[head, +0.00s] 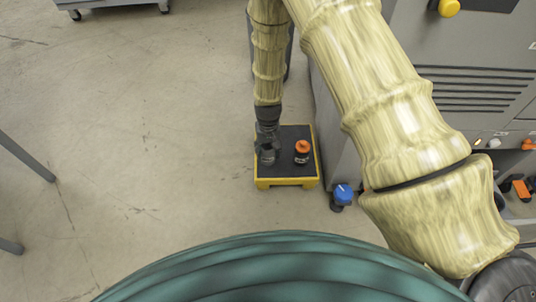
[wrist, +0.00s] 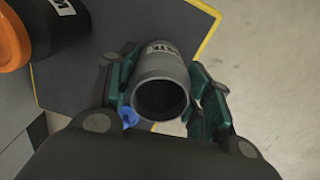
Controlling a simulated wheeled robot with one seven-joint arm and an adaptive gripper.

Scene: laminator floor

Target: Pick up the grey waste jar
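The grey waste jar (wrist: 162,68) is an open-topped cylinder with a dark inside and a white label partly readable in the wrist view. My gripper (wrist: 165,88) has one green finger on each side of it, and both appear to press against its walls. In the head view the jar (head: 269,155) shows dimly below my gripper (head: 267,142), over the left part of a dark-topped platform with a yellow border (head: 287,182). The fingers partly hide the jar there. I cannot tell whether its base touches the platform.
A black jar with an orange lid (head: 302,152) stands on the platform, close to the right of the grey jar. A blue-capped jar (head: 342,195) is on the floor by the grey machine (head: 400,120). Open floor lies to the left.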

